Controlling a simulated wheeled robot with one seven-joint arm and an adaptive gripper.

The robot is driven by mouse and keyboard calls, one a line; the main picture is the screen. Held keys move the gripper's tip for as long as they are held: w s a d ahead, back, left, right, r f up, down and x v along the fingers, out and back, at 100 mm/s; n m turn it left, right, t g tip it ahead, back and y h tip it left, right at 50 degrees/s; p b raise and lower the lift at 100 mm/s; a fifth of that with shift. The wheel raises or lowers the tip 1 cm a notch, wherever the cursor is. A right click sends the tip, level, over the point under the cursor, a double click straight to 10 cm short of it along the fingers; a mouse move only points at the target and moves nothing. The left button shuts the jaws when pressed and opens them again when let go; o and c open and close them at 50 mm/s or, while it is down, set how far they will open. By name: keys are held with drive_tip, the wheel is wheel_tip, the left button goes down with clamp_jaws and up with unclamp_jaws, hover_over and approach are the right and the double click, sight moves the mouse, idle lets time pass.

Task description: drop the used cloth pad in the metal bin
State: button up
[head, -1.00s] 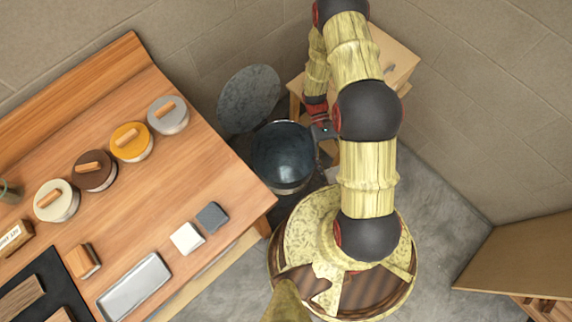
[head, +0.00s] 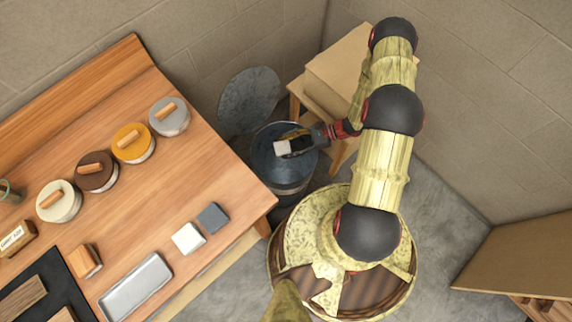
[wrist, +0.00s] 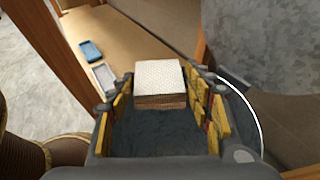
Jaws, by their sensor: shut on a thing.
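My gripper (head: 294,144) is shut on the cloth pad (head: 282,147), a small block with a pale, textured top. In the wrist view, the pad (wrist: 159,76) sits between the fingertips and shows brownish layers on its near side. The metal bin (head: 288,187) is a dark, round, open bin on the floor. The gripper and pad are above its mouth, within the rim as seen from the head. The bin's grey round lid (head: 249,98) stands open behind it. The gap between pad and rim height cannot be told.
The wooden workbench (head: 170,200) is left of the bin, with several lidded jars along its back. A white pad (head: 188,238), a grey pad (head: 212,217) and a metal tray (head: 136,287) lie on it. A small wooden stand (head: 335,78) is behind my arm.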

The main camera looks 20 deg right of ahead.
drive_tip(key=w+d+f+m+t+h+b, duration=0.1)
drive_tip(key=w+d+f+m+t+b, duration=0.1)
drive_tip(key=f, duration=0.6)
drive_tip(key=shift+w+d+m+t+b, duration=0.2)
drive_tip(key=shift+w+m+t+b, duration=0.1)
drive_tip(key=shift+w+t+b, duration=0.3)
drive_tip(key=shift+w, duration=0.1)
drive_tip(key=o, duration=1)
drive_tip(key=shift+o, duration=0.4)
drive_tip(key=v, duration=1.2)
